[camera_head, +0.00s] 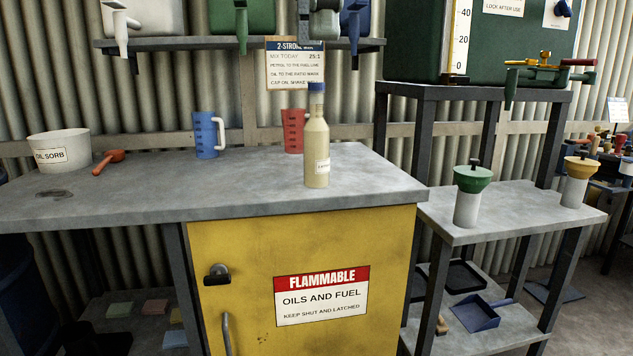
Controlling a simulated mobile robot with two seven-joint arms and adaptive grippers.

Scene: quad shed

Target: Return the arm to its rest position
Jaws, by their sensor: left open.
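My left gripper (97,342) shows only as a dark shape at the lower left edge of the head view, low in front of the shelf under the bench. Its fingers are dark and partly cut off by the frame. It is apart from the bench top and I see nothing held in it. My right gripper is not in view. A cream bottle with a blue cap (317,150) stands upright on the grey bench top (240,190), near its front right corner, with no gripper near it.
The yellow cabinet (250,250) below is shut. A lower side table (520,205) holds two funnel-topped containers.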

